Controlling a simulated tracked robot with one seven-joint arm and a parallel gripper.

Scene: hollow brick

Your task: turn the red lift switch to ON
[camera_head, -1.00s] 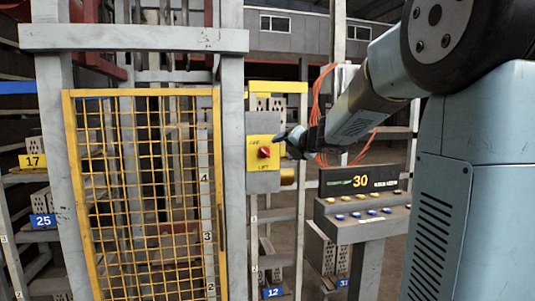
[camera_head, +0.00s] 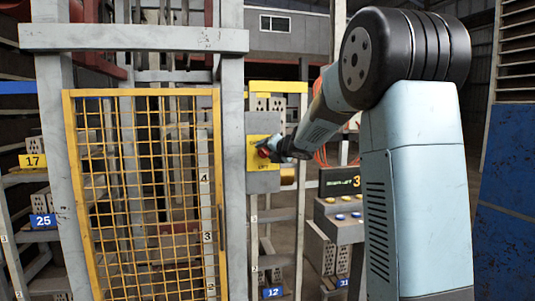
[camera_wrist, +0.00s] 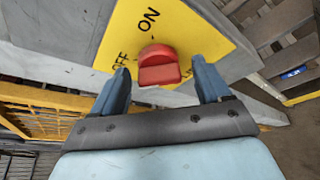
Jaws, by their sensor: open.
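The red lift switch (camera_wrist: 159,67) is a round knob with a raised grip bar on a yellow plate (camera_wrist: 205,30) marked ON and OFF. In the wrist view ON is above the knob and OFF to its left. My gripper (camera_wrist: 163,80) is open, with one blue finger on each side of the knob and a gap to it on both sides. I cannot tell whether the fingers reach fully around it. In the head view the gripper (camera_head: 272,149) is at the switch (camera_head: 265,149) on the yellow plate (camera_head: 257,170) and partly covers it.
A yellow mesh gate (camera_head: 150,190) stands left of the switch post (camera_head: 233,200). A console (camera_head: 342,200) with coloured buttons stands to the right, partly behind my arm. Shelves with hollow bricks flank the gate. A blue panel (camera_head: 510,170) is at far right.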

